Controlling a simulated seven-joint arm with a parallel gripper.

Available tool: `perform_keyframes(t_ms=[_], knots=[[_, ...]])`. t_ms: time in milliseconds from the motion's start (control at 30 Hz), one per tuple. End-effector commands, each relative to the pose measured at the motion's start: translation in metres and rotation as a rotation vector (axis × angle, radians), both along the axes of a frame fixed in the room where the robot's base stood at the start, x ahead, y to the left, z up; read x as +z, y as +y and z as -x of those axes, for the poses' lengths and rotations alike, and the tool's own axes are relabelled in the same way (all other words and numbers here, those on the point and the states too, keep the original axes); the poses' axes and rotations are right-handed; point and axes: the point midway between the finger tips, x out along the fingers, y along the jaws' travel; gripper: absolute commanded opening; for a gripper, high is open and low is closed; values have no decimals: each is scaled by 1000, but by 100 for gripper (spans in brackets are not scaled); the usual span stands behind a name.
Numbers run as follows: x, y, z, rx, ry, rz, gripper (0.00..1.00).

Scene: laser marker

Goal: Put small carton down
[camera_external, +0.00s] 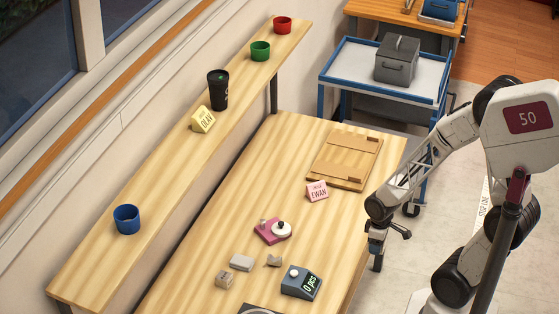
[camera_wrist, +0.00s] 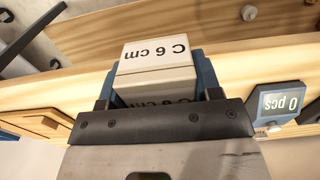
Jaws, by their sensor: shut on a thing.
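In the wrist view the small carton (camera_wrist: 158,52), a pale box with a white top marked "C 6 cm", sits between the two blue fingers of my gripper (camera_wrist: 156,68). The fingers are shut on its sides. In the external view my gripper (camera_external: 376,243) hangs at the right side of the wooden table (camera_external: 220,215), near its edge. I cannot make out the carton in that view. The wrist view shows table wood behind the carton, but I cannot tell how high it is held.
The table holds a wooden board (camera_external: 344,170), a pink "EWAN" sign (camera_external: 317,191), a pink device (camera_external: 268,234), several small grey pieces and a "0 pcs" counter (camera_external: 300,284). A shelf (camera_external: 165,165) with cups runs along the left. A blue cart (camera_external: 345,65) stands behind.

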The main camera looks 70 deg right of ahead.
Motion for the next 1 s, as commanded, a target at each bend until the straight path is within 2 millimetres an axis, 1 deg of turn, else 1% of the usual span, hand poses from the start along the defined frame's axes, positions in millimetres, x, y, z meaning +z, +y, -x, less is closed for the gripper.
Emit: perform_keyframes(t_ms=[167,267,1000], knots=[[-1,-3,-7,0,1,0,33],[-2,-6,-15,0,1,-1,33],[-11,-42,-107,0,1,0,33]])
